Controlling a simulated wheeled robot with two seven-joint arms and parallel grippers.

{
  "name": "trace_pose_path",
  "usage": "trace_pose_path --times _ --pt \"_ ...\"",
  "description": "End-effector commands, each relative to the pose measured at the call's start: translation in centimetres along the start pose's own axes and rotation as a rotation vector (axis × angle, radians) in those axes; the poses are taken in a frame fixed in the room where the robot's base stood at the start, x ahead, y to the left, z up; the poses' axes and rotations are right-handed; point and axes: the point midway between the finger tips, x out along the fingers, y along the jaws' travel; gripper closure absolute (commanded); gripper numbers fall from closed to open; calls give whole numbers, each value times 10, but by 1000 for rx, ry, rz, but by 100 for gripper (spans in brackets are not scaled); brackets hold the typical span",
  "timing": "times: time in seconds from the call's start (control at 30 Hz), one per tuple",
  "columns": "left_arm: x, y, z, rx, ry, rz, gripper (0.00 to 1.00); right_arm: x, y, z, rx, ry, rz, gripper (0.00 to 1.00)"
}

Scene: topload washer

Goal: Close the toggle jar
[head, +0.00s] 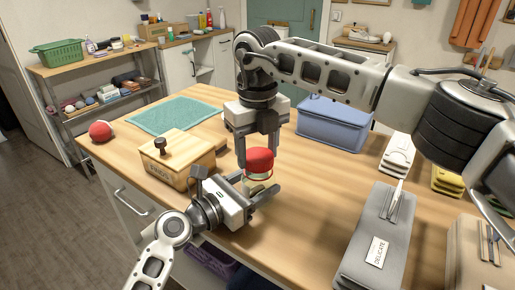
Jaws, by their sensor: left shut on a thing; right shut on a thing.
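The toggle jar (255,188) shows as a small pale body under a round red lid (260,160), near the front edge of the wooden table. My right gripper (258,153) comes down from above and is shut on the red lid, one finger on each side. My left gripper (262,187) reaches in low from the left and is shut on the jar body, hiding most of it. The lid sits at the top of the jar; whether it is seated or clasped, and where the toggle is, I cannot tell.
A wooden box (178,162) with a dark knob stands left of the jar. A blue bin (333,122) stands at the back, and a grey bag (375,240) lies at right. Bare table lies between jar and bag.

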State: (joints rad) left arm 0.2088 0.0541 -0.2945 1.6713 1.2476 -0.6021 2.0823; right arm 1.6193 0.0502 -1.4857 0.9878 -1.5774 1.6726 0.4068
Motion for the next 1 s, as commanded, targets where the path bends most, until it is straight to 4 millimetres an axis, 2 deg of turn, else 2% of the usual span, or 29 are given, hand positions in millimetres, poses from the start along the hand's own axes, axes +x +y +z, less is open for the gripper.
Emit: trace_pose_path --times 0.57,0.6,0.67,0.77,1.0 --pt "0 0 0 1 1 0 78 12 0 0 0 1 0 68" --pt "0 0 0 1 1 0 100 12 0 0 1 0 0 68" --pt "0 0 0 1 1 0 100 12 0 0 15 0 0 68" --pt "0 0 0 1 1 1 100 11 -1 0 118 0 0 68" --pt "0 0 0 1 1 1 100 11 -3 -1 694 -1 1 68"
